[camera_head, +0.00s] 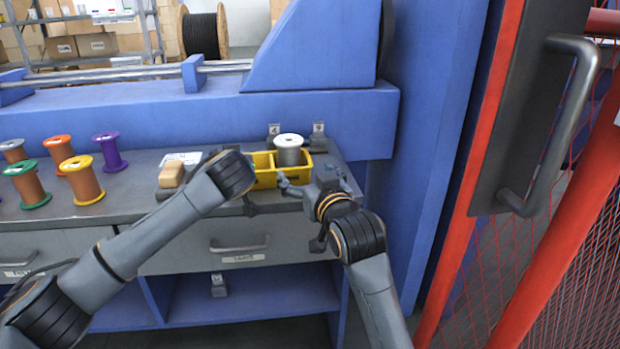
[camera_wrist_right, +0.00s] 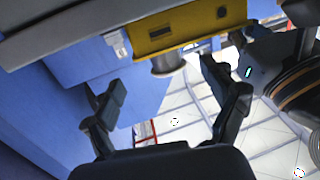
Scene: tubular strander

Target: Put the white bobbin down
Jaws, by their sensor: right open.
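The white bobbin (camera_head: 289,150), with a white top flange and grey winding, stands upright in the right part of the yellow bin (camera_head: 265,181) on the bench. Its lower part is hidden by the bin wall. In the right wrist view the bobbin (camera_wrist_right: 167,65) shows partly beside the yellow bin (camera_wrist_right: 180,32). My right gripper (camera_head: 311,182) is open and empty, just in front of the bin's right end and apart from the bobbin. Its two fingers (camera_wrist_right: 168,92) are spread in the wrist view. My left gripper is mostly hidden behind its own arm, left of the bin.
Several coloured bobbins (camera_head: 86,180) stand on the left of the grey bench (camera_head: 130,206). A tan block (camera_head: 171,175) lies left of the bin. A red-framed mesh door (camera_head: 474,170) is at the right.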

